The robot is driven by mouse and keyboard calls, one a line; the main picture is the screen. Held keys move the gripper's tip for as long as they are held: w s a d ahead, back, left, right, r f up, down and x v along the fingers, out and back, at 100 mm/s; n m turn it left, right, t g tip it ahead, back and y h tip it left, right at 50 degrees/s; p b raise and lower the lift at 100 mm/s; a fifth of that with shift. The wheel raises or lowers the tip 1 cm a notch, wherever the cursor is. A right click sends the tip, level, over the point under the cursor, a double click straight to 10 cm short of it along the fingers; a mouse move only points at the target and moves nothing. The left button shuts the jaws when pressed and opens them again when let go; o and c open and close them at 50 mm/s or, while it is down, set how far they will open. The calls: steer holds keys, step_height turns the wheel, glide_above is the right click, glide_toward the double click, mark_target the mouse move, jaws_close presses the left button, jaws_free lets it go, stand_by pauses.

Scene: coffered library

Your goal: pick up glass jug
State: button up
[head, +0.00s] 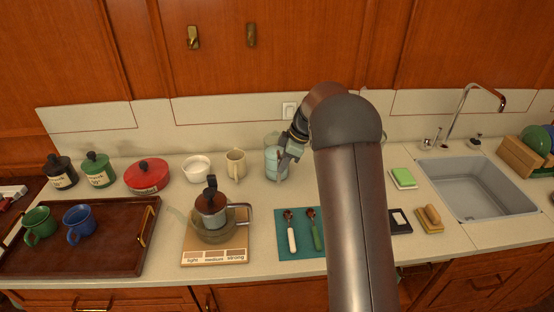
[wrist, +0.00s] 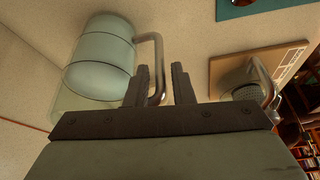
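The glass jug (head: 271,145) stands on the counter near the backsplash, partly hidden by my gripper in the head view. In the wrist view the jug (wrist: 100,58) is pale and see-through, with a bent metal handle (wrist: 154,50). My gripper (head: 285,160) is at the jug's right side. In the wrist view its two dark fingers (wrist: 160,84) are apart, with the lower handle showing between them. I cannot tell whether either finger touches the handle.
A cream mug (head: 236,163) and white bowl (head: 197,168) stand left of the jug. A moka pot (head: 211,204) is on a strength-marked board (head: 188,247) in front. A teal mat (head: 288,248) holds two spoons. The sink (head: 477,188) is at right.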

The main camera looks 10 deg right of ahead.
steer(key=shift+x, duration=1.2)
jaws_close()
steer(key=shift+w+r, duration=0.1)
steer(key=shift+r, duration=0.15)
